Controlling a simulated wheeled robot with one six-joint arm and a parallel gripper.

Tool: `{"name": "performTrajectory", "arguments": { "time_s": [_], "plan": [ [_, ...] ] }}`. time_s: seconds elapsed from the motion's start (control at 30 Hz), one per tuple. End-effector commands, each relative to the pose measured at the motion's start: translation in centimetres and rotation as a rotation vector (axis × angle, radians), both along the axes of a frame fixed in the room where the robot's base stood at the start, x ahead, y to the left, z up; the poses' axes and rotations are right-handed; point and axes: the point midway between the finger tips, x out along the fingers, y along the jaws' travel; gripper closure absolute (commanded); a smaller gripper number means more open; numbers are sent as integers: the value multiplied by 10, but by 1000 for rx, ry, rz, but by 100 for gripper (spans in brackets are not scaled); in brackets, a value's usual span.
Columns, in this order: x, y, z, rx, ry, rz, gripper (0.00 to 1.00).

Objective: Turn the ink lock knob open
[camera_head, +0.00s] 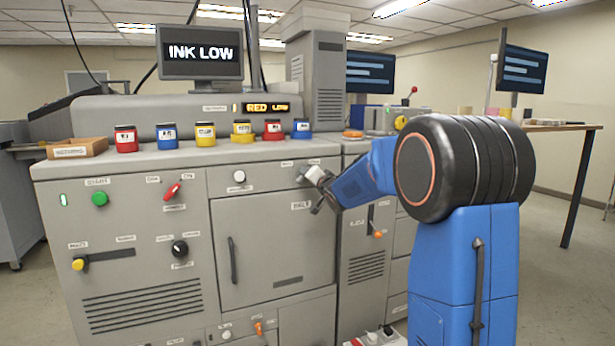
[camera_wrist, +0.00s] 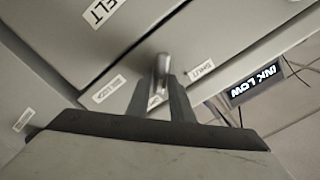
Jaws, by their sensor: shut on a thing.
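The ink lock knob, a small metal piece (camera_wrist: 162,66), stands out from the grey machine panel in the wrist view. My gripper (camera_wrist: 162,82) is shut on it, with one dark finger on each side. A label reading "SHUT" (camera_wrist: 200,70) lies to the right of the knob in the wrist view. A label that seems to read "INK LOCK" (camera_wrist: 109,89) lies to the left. A small label shows between my fingers.
The grey machine (camera_head: 125,215) carries a green button (camera_head: 99,198), a red switch (camera_head: 172,190) and a black knob (camera_head: 180,248). Several ink jars, one of them red (camera_head: 125,139), stand on top. A monitor (camera_head: 200,52) reads "INK LOW". Open floor lies at right.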

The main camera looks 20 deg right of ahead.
Motion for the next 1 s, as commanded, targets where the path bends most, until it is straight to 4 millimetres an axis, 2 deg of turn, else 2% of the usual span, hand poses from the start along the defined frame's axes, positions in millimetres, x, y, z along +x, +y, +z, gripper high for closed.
{"name": "performTrajectory", "arguments": {
  "time_s": [0.17, 0.2, 0.27, 0.67, 0.83, 1.0],
  "plan": [
    [0, 0, -2, 0, 4, -1, 100],
    [0, 0, -2, 0, 4, -1, 75],
    [0, 0, -2, 0, 4, -1, 61],
    [-5, 0, 0, -1, 1, -1, 61],
    [-26, -1, 0, 0, -1, -2, 61],
    [-58, 0, 0, -1, 0, -1, 61]
  ]
}}
